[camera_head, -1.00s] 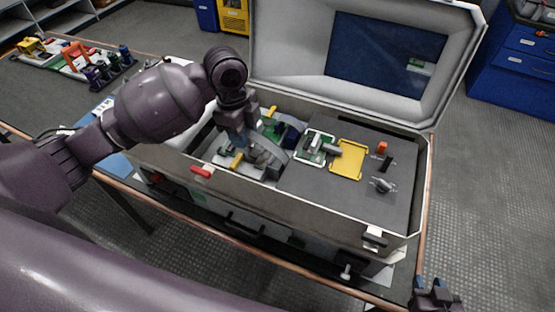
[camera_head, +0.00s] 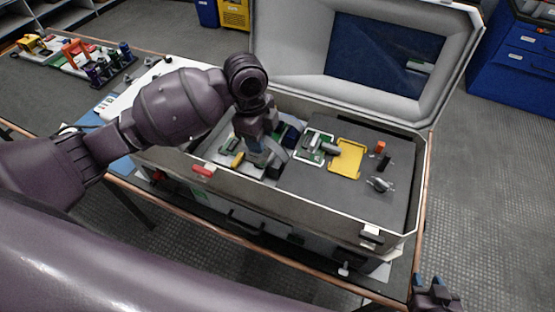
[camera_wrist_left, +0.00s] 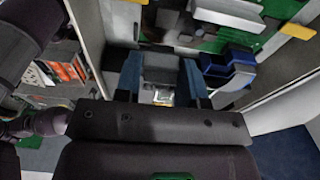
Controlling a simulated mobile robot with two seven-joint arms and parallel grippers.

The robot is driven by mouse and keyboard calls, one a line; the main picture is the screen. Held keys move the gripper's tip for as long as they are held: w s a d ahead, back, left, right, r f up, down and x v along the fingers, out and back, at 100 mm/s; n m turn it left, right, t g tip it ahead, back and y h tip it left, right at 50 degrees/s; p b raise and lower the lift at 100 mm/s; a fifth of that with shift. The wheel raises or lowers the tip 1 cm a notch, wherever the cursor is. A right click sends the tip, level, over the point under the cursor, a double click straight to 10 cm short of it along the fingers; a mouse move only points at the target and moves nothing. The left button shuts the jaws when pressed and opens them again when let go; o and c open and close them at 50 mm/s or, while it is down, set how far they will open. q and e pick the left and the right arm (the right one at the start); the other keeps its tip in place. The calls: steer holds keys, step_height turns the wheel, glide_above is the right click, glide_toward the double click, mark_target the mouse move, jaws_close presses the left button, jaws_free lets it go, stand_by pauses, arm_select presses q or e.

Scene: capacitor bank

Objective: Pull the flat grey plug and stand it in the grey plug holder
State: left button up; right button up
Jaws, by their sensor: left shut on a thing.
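My left gripper (camera_head: 262,150) reaches down into the open case, over its left compartment. In the left wrist view its two blue-grey fingers (camera_wrist_left: 160,66) are shut on a flat grey block, which appears to be the grey plug (camera_wrist_left: 162,75). In the head view the plug is largely hidden by my gripper. A dark blue block (camera_head: 292,131) stands just right of my gripper; it also shows in the left wrist view (camera_wrist_left: 228,70). I cannot identify the grey plug holder with certainty. My right gripper (camera_head: 428,284) is at the lower right, outside the case, open and empty.
The case's front wall (camera_head: 300,222) and raised lid (camera_head: 290,40) border the work area. Its dark right panel (camera_head: 320,188) carries a yellow frame (camera_head: 346,159), a green board (camera_head: 313,147), an orange part (camera_head: 380,147) and a grey fitting (camera_head: 380,184). A tool rack (camera_head: 80,60) stands far left.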

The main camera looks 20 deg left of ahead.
arm_select(q)
steer(key=shift+s+d, duration=0.15)
steer(key=shift+d, duration=1.55)
steer(key=shift+s+d, duration=0.15)
steer(key=shift+d, duration=0.3)
arm_select(e)
steer(key=shift+w, duration=0.2)
arm_select(q)
steer(key=shift+f, duration=0.35)
arm_select(e)
steer(key=shift+w+a+r, duration=0.1)
steer(key=shift+w+r, duration=0.1)
steer(key=shift+w, duration=0.1)
arm_select(q)
steer(key=shift+f, duration=0.3)
arm_select(e)
steer(key=shift+s+f, duration=0.1)
arm_select(q)
steer(key=shift+f, duration=0.1)
steer(key=shift+f, duration=0.3)
arm_select(e)
steer(key=shift+s+f, duration=0.25)
steer(key=shift+s, duration=0.15)
